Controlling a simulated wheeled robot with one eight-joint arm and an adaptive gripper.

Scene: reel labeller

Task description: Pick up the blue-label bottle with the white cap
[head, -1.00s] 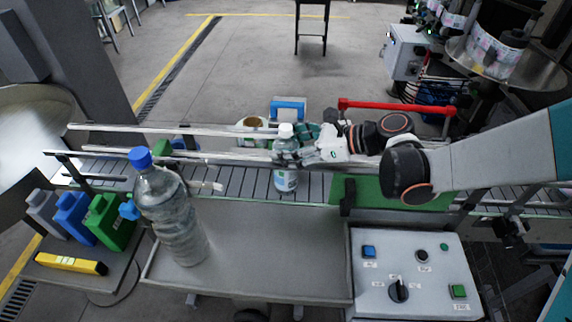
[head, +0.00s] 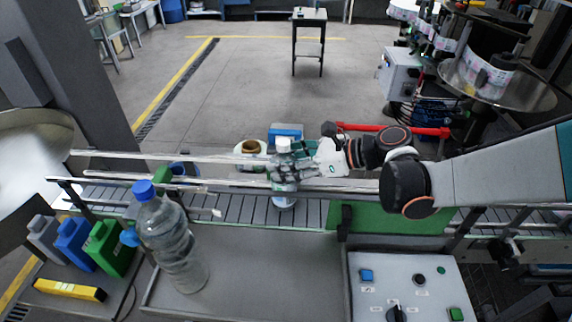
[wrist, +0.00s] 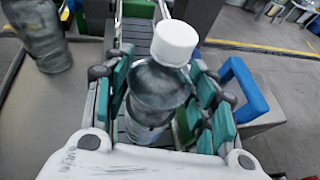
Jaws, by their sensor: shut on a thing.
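The bottle with the white cap (head: 283,146) is upright over the conveyor (head: 240,207) in the head view. My gripper (head: 284,172) comes from the right and is shut around the bottle's upper body. In the wrist view the white-capped bottle (wrist: 158,92) stands between the green finger pads of my gripper (wrist: 165,105). My fingers cover part of the bottle, and its blue label is mostly hidden. Whether the bottle's base touches the belt is hard to tell.
A large clear bottle with a blue cap (head: 170,240) stands on the grey tray at front left. Grey, blue and green jugs (head: 108,247) stand further left. Rails (head: 190,158) run along the conveyor. A control panel (head: 408,285) is at front right.

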